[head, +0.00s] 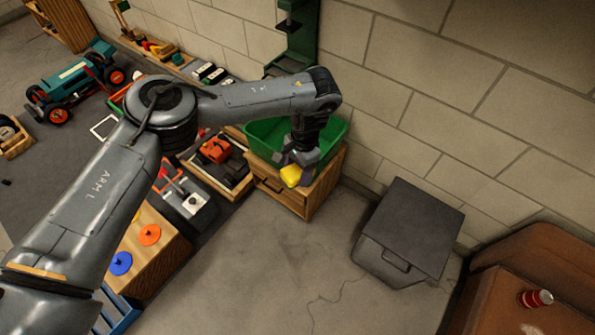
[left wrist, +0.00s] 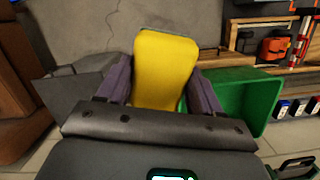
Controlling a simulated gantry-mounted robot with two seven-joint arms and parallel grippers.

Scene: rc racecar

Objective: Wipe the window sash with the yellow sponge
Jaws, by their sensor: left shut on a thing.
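The yellow sponge (head: 291,175) is held in my left gripper (head: 297,164), in front of a green bin in the head view. In the left wrist view the sponge (left wrist: 163,68) sits upright between the two fingers of my left gripper (left wrist: 163,88), which is shut on it. The sponge touches nothing else that I can make out. No window sash can be made out in either view. My right gripper is in neither view.
A green bin (head: 262,137) stands on a wooden cabinet (head: 322,178) by the block wall. A dark lidded box (head: 412,225) stands on the floor to the right. A red can (head: 536,298) lies on a brown surface. Bare floor (head: 290,265) lies in the middle.

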